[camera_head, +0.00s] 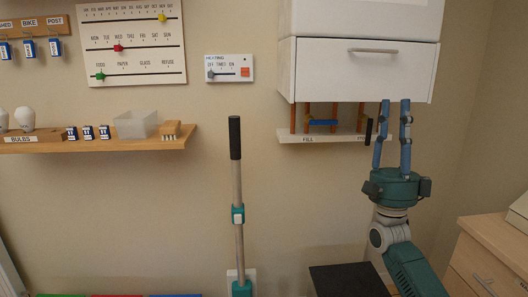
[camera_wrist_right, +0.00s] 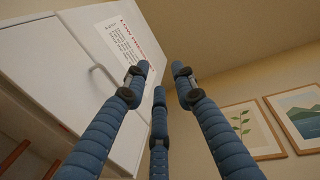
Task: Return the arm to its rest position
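My right arm comes up from the bottom right of the head view, teal and grey. Its gripper (camera_head: 395,104) points upward with blue fingers spread apart and nothing between them. It stands in front of the lower right part of a white cabinet (camera_head: 320,72) and right of the small shelf labelled FILL (camera_head: 340,138). From this view I cannot tell how far the fingertips are from the cabinet. In the right wrist view three blue fingers reach up past the cabinet front (camera_wrist_right: 50,62), empty and apart. My left gripper is in neither view.
A tall pole with a black grip (camera_head: 235,138) stands at the wall. A wooden shelf (camera_head: 100,146) holds bulbs and small items on the left. A wooden drawer unit (camera_head: 490,262) stands at the lower right. Two framed pictures (camera_wrist_right: 252,128) hang on the side wall.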

